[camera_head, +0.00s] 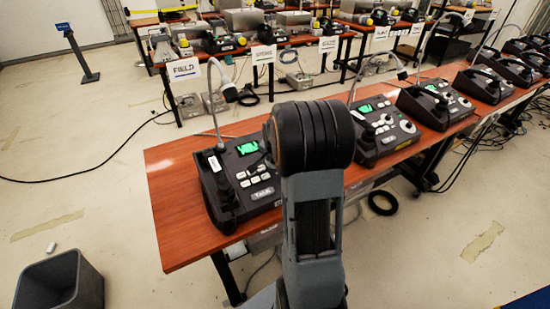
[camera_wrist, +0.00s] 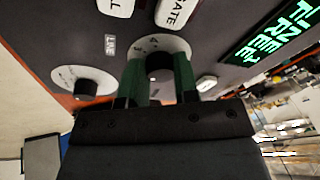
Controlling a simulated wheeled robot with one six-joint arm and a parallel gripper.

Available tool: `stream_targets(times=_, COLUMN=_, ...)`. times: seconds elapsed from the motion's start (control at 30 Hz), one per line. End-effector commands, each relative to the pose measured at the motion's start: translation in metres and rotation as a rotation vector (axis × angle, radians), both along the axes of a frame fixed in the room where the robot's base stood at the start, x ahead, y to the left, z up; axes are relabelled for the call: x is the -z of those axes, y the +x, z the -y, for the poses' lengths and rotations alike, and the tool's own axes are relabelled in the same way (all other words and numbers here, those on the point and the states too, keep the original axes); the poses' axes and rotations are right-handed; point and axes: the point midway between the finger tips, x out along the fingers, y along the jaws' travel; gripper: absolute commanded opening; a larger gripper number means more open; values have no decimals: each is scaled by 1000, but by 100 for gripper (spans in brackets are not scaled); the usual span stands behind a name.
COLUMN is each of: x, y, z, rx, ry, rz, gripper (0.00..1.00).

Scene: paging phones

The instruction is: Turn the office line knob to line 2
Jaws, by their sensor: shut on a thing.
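In the wrist view, my gripper's two green fingers (camera_wrist: 157,72) sit on either side of a dark knob (camera_wrist: 155,63) and are shut on it. The knob stands on a round white dial (camera_wrist: 168,43) with small marks too blurred to read. A small label reading LINE (camera_wrist: 110,45) is beside the dial. A second dark knob (camera_wrist: 86,87) on its own white dial is to the left, apart from my fingers. In the head view, my arm covers the right side of the nearest paging phone (camera_head: 255,196), and my gripper is hidden there.
The green-lettered display (camera_wrist: 275,33) and white buttons (camera_wrist: 176,13) lie close around the knob. More paging phones (camera_head: 383,142) line the red-brown desk (camera_head: 178,225) to the right. A bent microphone (camera_head: 229,93) rises behind the nearest phone. A grey bin (camera_head: 82,285) stands on the floor.

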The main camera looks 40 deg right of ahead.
Motion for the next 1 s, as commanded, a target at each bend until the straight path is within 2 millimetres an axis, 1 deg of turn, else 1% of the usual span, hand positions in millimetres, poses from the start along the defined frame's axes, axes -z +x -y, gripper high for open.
stream_targets(times=0.3, x=2, y=2, z=0, rx=227, ry=58, rz=11, gripper=5)
stream_targets(times=0.5, x=1, y=2, z=0, rx=329, ry=85, rz=14, gripper=5)
stream_targets(times=0.73, x=0, y=2, z=-1, rx=396, ry=103, rz=18, gripper=5)
stream_targets(times=1.0, x=-1, y=2, z=-1, rx=416, ry=109, rz=16, gripper=5)
